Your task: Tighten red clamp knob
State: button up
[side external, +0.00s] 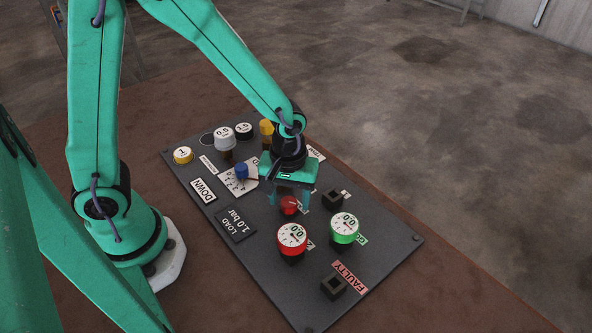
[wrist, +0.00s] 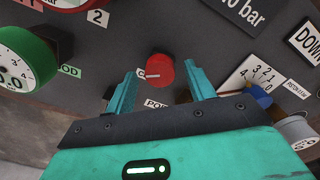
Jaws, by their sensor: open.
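The red clamp knob (side external: 289,205) is a small round red knob on the dark panel (side external: 268,280). In the wrist view the red knob (wrist: 160,70) shows a pale pointer line on its face, pointing left. My gripper (side external: 290,196) is over the panel at the knob, pointing down. In the wrist view my gripper (wrist: 164,78) is open, with one teal finger on each side of the knob. There are visible gaps between the fingers and the knob, and I see no contact.
A red gauge (side external: 292,238) and a green gauge (side external: 345,227) stand close to the knob. A blue knob (side external: 241,171) sits on a numbered dial plate (side external: 238,183). Black square sockets (side external: 333,287) and labels such as FAULTY (side external: 350,276) are on the panel.

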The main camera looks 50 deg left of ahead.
jog(key=shift+f, duration=0.15)
jog(key=c, duration=1)
jog(key=shift+o, duration=0.2)
jog(key=shift+m, duration=0.5)
jog(key=m, duration=0.3)
jog(key=shift+m, duration=0.4)
jog(key=m, duration=1.2)
jog(key=shift+d+m, duration=0.1)
jog(key=shift+m, duration=0.2)
jog(key=m, duration=0.6)
jog(key=shift+m, duration=0.3)
